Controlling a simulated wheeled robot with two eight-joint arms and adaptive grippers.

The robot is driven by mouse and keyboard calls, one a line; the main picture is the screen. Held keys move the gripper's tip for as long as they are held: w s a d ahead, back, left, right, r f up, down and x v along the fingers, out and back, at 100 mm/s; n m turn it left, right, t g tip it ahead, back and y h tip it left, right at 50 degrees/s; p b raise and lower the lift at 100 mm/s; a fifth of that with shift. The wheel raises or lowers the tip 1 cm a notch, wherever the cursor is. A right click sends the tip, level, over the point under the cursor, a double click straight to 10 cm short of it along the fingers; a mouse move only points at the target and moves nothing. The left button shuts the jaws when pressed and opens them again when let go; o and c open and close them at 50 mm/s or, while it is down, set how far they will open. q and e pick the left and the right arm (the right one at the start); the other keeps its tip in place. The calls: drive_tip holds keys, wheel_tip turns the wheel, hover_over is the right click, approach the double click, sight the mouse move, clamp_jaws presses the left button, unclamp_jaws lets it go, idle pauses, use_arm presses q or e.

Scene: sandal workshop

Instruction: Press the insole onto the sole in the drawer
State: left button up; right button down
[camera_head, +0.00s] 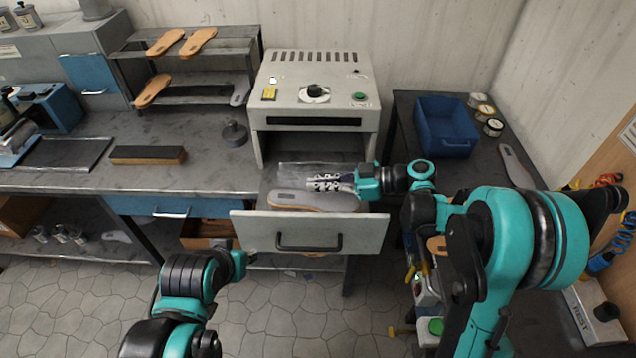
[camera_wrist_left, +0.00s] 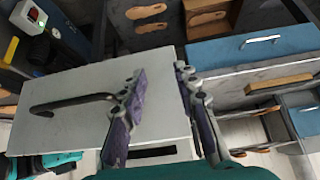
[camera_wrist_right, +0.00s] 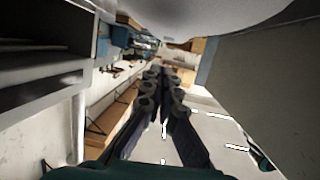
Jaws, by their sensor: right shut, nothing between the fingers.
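In the head view the drawer (camera_head: 310,228) is pulled out of the grey press machine. A grey sole-shaped piece (camera_head: 325,200) lies lengthwise in it, with a tan edge showing underneath; insole and sole look stacked, and I cannot tell whether they are fully in contact. My right gripper (camera_head: 318,183) is shut and empty, reaching in from the right over the drawer, just behind the stack. Its closed fingers also show in the right wrist view (camera_wrist_right: 165,85). My left gripper (camera_wrist_left: 160,82) is open and empty in front of the drawer front; its fingertips are unclear in the head view.
The grey press machine (camera_head: 318,85) stands behind the drawer. A rack (camera_head: 200,100) with tan insoles stands at left. A black-topped block (camera_head: 148,155) lies on the left bench. A blue bin (camera_head: 446,128) and several tins are at right. The drawer handle (camera_head: 310,243) sticks out in front.

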sight(318, 198)
drive_tip(key=shift+f+b, duration=1.6)
drive_tip(key=shift+f, duration=0.4)
drive_tip(key=shift+r, duration=0.15)
wheel_tip(318, 198, up, 7)
drive_tip(key=p, duration=0.5)
